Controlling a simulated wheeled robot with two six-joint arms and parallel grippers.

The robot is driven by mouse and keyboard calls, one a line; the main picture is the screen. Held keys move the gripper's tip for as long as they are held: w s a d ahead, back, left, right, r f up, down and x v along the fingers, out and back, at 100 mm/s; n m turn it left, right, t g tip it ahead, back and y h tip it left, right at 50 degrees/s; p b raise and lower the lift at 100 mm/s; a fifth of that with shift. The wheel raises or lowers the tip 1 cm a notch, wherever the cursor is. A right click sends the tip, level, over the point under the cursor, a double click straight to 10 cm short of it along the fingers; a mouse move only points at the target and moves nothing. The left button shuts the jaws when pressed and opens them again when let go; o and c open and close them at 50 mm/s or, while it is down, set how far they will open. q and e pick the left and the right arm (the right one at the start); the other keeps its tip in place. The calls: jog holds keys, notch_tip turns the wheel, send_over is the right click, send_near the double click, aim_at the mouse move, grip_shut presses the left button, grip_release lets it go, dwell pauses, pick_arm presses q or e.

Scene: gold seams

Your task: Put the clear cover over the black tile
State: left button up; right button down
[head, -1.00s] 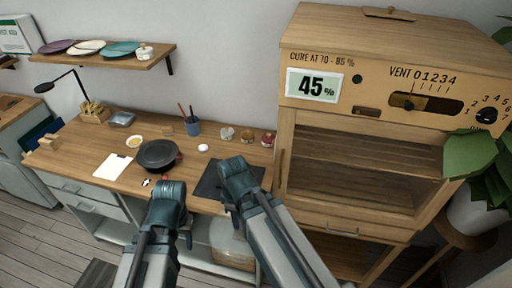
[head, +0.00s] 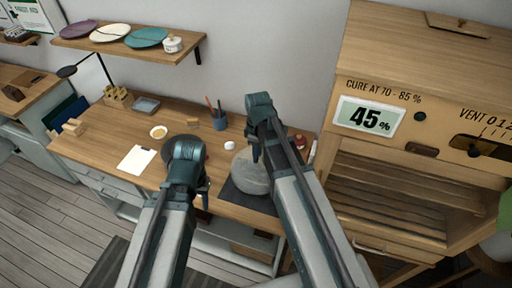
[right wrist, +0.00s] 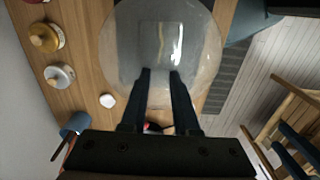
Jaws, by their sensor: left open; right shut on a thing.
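The clear cover (head: 250,175) is a see-through dome, held by my right gripper (head: 256,152). It also fills the top middle of the right wrist view (right wrist: 160,20), with the fingers (right wrist: 160,75) at it. In the head view it overlaps a flat dark square (head: 240,200) near the desk's front edge; a grey square shows through the dome in the wrist view. I cannot tell whether that square is the black tile or a mat under it, nor whether the dome touches it. My left gripper (head: 204,190) is open and empty, in front of a black round dish.
The wooden desk (head: 105,135) holds a paper sheet (head: 137,158), a yellow bowl (head: 158,132), a pencil cup (head: 219,122) and a small white object (head: 229,146). Jars (right wrist: 45,37) stand beyond the cover. A wooden cabinet (head: 400,140) stands close on the right.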

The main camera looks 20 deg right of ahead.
jog(key=shift+f, duration=0.1)
notch_tip(320, 180, down, 7)
jog(key=b, duration=0.7)
jog(key=shift+f+b, duration=0.9)
jog(key=shift+b, duration=0.15)
dwell(0.9)
jog(key=shift+c, duration=0.5)
grip_release()
jog(key=shift+r, duration=0.1)
notch_tip(320, 180, up, 8)
jog(key=p, duration=0.8)
dwell(0.3)
dwell(0.4)
